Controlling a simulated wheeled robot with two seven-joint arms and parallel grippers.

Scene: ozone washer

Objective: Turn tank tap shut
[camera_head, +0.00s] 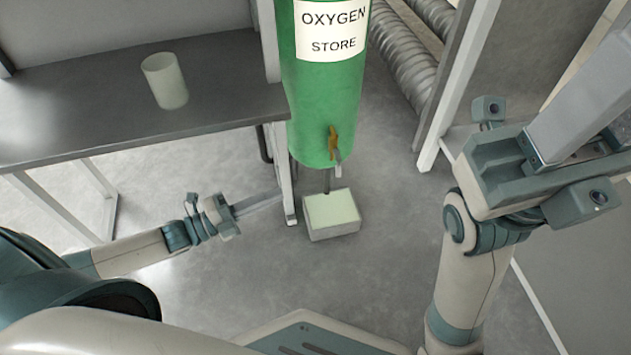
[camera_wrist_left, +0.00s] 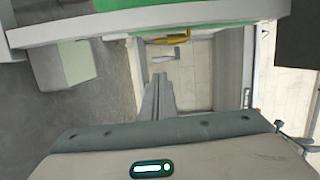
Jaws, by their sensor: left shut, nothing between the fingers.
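The green tank (camera_head: 325,95), labelled OXYGEN STORE, stands upright at the centre back. Its brass-coloured tap (camera_head: 333,140) is low on the front, with a pale grey piece below it. In the left wrist view the tap (camera_wrist_left: 170,40) shows as a yellow part just beyond my fingertips in the picture. My left gripper (camera_head: 281,196) is shut and empty, to the lower left of the tap and apart from it. Its fingers (camera_wrist_left: 160,80) point up in the wrist view. My right gripper (camera_head: 600,85) is at the right, cut by the picture edge; its finger gap cannot be made out.
A pale block (camera_head: 331,214) sits on the floor below the tank. A dark table (camera_head: 225,85) with a white cup (camera_head: 164,81) is at the left; its white leg stands beside my left fingers. A panel (camera_head: 455,75) and ribbed ducts (camera_head: 405,55) are at the right.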

